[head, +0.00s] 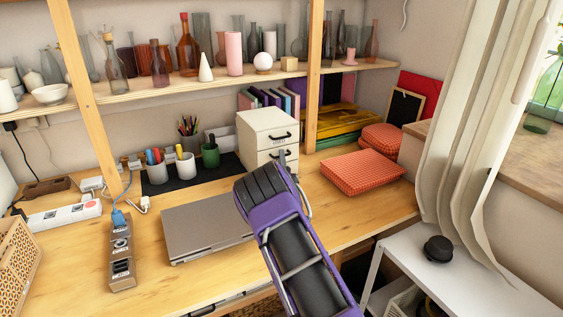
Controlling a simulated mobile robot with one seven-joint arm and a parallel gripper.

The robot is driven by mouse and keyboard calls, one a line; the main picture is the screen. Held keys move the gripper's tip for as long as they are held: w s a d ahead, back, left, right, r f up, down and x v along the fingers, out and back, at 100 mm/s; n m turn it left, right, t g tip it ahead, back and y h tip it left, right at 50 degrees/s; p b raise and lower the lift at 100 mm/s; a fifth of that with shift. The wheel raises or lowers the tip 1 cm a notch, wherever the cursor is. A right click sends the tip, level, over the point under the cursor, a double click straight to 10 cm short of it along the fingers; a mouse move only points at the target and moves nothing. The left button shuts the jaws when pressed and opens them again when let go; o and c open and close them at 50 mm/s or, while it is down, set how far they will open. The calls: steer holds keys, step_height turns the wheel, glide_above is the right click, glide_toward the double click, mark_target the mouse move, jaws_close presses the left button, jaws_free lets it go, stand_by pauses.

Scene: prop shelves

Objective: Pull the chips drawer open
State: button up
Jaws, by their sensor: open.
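A small white drawer cabinet (255,122) stands at the back of the wooden desk. Two dark handles show on its front, the upper one (281,137) clear and the lower one partly behind my arm. Its drawers look shut. A label under the upper handle is too small to read, so I cannot tell which drawer is the chips one. My purple arm reaches up from the bottom, and my gripper (287,160) is open in front of the cabinet's lower part, mostly hidden by the arm. Contact with the handle cannot be made out.
A closed grey laptop (207,228) lies left of my arm. Pen cups (187,165) stand left of the cabinet, and red checked cushions (362,172) lie to its right. A wooden post (313,80) rises just right of the cabinet. A shelf of bottles (130,90) runs above.

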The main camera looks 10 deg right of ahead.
steer(key=shift+w, duration=0.1)
jaws_close()
steer(key=shift+r, duration=0.1)
stand_by(1.3)
